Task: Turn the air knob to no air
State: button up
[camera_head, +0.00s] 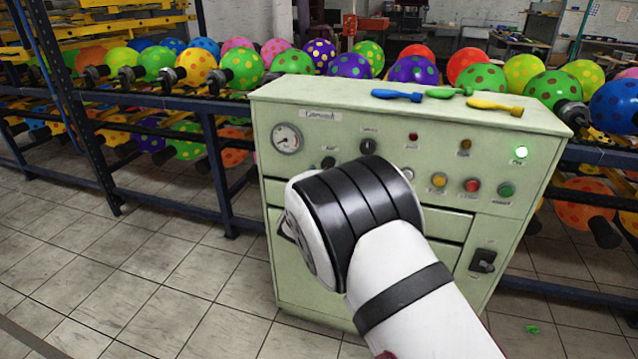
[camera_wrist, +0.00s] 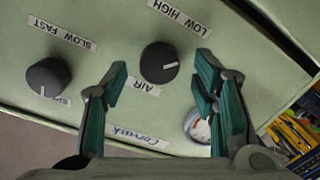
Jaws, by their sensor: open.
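The air knob (camera_wrist: 160,62) is a round black dial on the pale green control panel, between an "AIR" label and a "LOW HIGH" label. Its white mark points to the right in the wrist view. In the head view the air knob (camera_head: 328,162) shows just above my arm. My gripper (camera_wrist: 160,66) has its two teal fingers spread on either side of the knob, with visible gaps in the picture. It holds nothing. How far the fingertips are from the panel is unclear. My gripper is hidden behind my arm in the head view.
A speed knob (camera_wrist: 48,77) sits left of the air knob in the wrist view, and a gauge (camera_wrist: 197,127) at lower right.

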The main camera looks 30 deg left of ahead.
jog(key=v, duration=1)
jog(key=shift+s+d, duration=0.2)
jog(key=shift+s, duration=0.2)
jog(key=shift+r, duration=0.1)
